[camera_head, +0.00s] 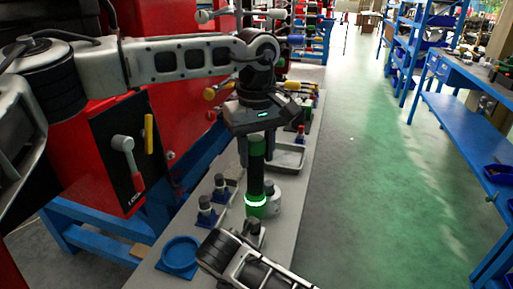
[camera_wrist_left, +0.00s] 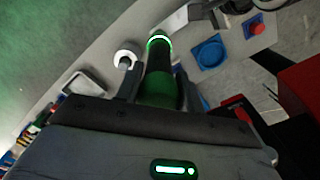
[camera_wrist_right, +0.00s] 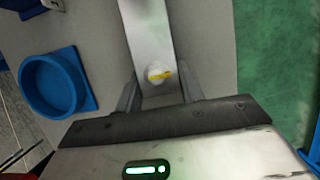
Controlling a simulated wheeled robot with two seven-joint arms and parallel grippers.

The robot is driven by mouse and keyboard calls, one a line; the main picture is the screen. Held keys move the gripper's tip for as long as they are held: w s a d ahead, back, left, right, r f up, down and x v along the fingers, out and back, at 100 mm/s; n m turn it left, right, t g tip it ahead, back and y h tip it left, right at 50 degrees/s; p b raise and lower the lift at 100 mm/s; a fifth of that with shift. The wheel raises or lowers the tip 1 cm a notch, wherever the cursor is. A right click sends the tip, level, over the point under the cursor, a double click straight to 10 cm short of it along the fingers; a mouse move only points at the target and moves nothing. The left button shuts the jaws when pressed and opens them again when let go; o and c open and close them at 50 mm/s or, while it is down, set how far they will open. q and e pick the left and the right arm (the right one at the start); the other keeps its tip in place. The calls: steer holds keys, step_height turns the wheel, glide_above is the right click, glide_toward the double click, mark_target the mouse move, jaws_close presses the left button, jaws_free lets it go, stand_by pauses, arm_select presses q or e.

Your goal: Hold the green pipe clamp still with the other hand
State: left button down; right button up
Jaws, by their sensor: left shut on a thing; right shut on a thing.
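The green pipe clamp (camera_head: 256,180) shows in the head view as an upright dark and green cylinder with a glowing ring near its foot. My left gripper (camera_head: 256,153) is shut around its upper part from above. The left wrist view shows the clamp (camera_wrist_left: 160,85) between the fingers, its ring farther down. My right gripper (camera_wrist_right: 160,97) is shut on a grey metal bar (camera_wrist_right: 146,30) with a round white knob marked yellow. In the head view my right arm is at the bottom, close to the clamp's foot. How the bar joins the clamp is hidden.
A blue round dish (camera_head: 180,256) lies front left on the grey bench. Two dark posts (camera_head: 206,210) stand behind it. A white round piece (camera_head: 272,197) stands beside the clamp's foot, with a grey tray (camera_head: 289,158) behind. A red cabinet (camera_head: 185,110) borders the left; the right aisle is clear.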

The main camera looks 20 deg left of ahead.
mark_target(257, 139)
arm_select(q)
steer(key=shift+f, duration=0.4)
arm_select(e)
steer(key=shift+r, duration=0.1)
stand_by(3.4)
arm_select(q)
steer(key=shift+r, duration=2.65)
arm_select(e)
steer(key=o, duration=1.2)
